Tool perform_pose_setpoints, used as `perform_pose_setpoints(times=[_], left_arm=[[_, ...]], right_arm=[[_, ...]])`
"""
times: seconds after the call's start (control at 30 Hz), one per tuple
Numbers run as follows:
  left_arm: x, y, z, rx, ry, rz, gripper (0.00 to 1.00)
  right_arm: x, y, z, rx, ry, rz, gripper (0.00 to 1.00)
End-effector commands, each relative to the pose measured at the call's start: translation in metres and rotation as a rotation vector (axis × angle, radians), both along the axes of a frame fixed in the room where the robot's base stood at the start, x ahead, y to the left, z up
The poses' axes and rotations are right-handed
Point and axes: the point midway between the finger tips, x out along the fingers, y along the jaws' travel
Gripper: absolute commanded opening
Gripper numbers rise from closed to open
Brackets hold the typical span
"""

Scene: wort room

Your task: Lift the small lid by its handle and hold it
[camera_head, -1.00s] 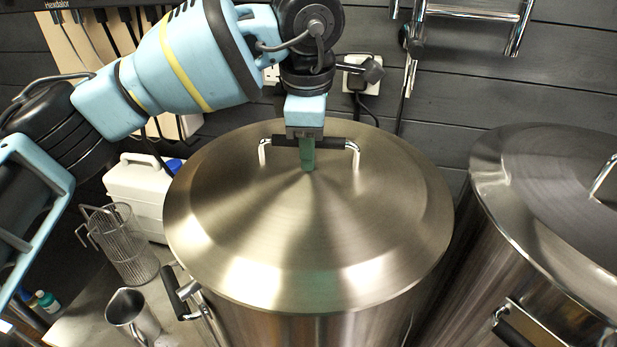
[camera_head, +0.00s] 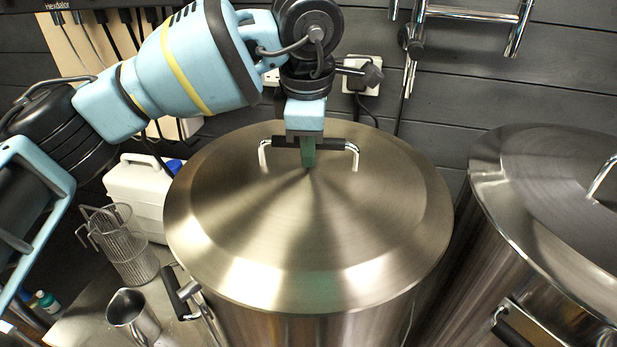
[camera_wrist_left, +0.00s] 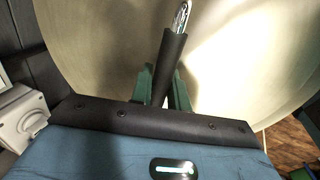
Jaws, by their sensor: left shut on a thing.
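A brushed steel lid (camera_head: 310,230) covers the pot in the middle of the head view. Its handle (camera_head: 337,146) is a chrome bar with a black grip, standing on top of the lid. My left gripper (camera_head: 308,152) comes down from above and is shut on the black grip. In the left wrist view the green fingers (camera_wrist_left: 163,88) stand on both sides of the handle (camera_wrist_left: 172,62). The lid appears to sit on the pot; I see no clear gap at its rim. My right gripper is not in view.
A second lidded pot (camera_head: 540,240) stands close on the right. On the left are a white canister (camera_head: 140,195), a wire basket (camera_head: 125,245) and a steel jug (camera_head: 132,315). A socket (camera_head: 362,75) and a dark plank wall are behind.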

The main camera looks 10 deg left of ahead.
Motion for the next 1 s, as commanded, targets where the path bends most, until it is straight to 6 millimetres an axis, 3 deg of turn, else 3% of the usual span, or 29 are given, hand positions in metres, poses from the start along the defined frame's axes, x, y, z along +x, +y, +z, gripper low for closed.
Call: perform_pose_setpoints(times=[0.33,0.67,1.0], left_arm=[[0.0,-0.001,0.007,-0.002,-0.003,-0.002,0.0],[0.0,-0.001,0.044,-0.002,-0.003,-0.001,0.0],[-0.046,-0.001,0.046,-0.002,-0.003,-0.006,0.0]], right_arm=[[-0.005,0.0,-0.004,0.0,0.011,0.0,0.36],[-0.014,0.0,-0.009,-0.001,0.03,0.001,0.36],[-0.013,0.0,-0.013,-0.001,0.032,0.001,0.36]])
